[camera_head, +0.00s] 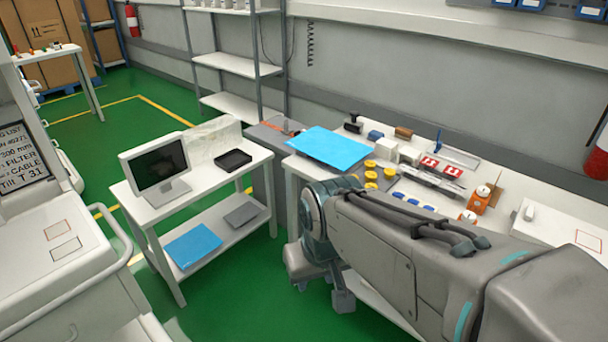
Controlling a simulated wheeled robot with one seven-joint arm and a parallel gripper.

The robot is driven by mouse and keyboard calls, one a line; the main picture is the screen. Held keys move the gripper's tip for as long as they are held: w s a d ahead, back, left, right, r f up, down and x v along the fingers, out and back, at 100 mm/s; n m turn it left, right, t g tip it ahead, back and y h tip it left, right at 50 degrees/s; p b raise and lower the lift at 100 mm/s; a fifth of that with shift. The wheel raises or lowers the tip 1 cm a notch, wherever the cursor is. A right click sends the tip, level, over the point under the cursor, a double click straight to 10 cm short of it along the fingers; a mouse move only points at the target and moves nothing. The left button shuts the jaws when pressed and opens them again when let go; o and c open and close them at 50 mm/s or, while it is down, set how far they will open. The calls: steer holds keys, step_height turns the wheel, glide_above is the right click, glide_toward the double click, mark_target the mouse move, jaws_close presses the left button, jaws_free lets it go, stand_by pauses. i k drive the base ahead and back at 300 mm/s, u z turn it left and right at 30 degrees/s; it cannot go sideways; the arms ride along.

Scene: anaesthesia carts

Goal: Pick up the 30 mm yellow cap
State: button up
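Several small yellow caps (371,176) stand in a cluster on the white workbench, just beyond my arm. I cannot tell from this view which of them is the 30 mm one. My arm reaches in from the lower right and crosses in front of the bench. My gripper (343,300) hangs low at the bench's near left side, apart from the caps. Its fingers are too small and too much in shadow to show whether they are open or shut. The arm hides part of the bench's near side.
A blue sheet (328,148) lies left of the caps. White blocks (409,155), blue caps (413,202) and orange parts (480,198) crowd the bench to the right. A white cart (222,208) with a monitor (158,166) stands left.

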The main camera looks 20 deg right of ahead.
mark_target(370, 177)
steer(key=u, duration=0.45)
steer(key=k, duration=0.65)
steer(key=u, duration=0.4)
steer(key=i, duration=1.3)
steer(key=z, duration=1.05)
steer(key=i, duration=0.95)
steer(key=z, duration=1.45)
steer(key=i, duration=0.35)
steer(key=z, duration=0.35)
